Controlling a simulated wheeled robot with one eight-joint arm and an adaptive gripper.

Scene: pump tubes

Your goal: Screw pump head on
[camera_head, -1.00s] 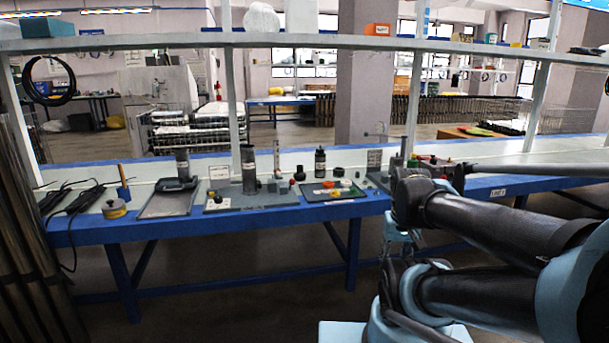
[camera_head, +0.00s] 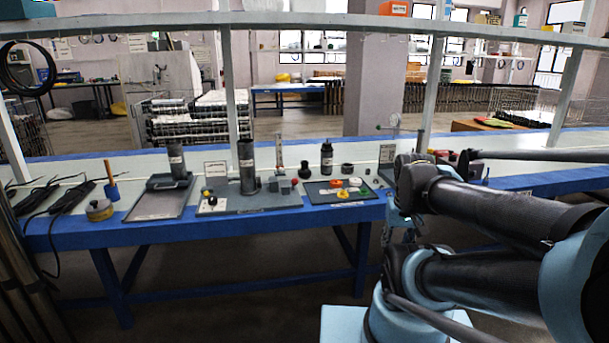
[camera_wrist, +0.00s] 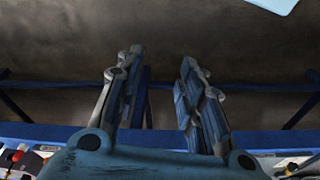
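Three dark upright cylinders stand on the blue-edged bench in the head view: one on the left tray (camera_head: 177,160), one on the middle grey plate (camera_head: 247,165), and a black one with a narrower top (camera_head: 326,160) behind the right mat. I cannot tell which part is the pump head. I cannot make out the fingers in the head view.
The bench (camera_head: 270,220) has an overhead shelf (camera_head: 300,21) on posts. My arm covers part of the bench's right side. The floor in front is open.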

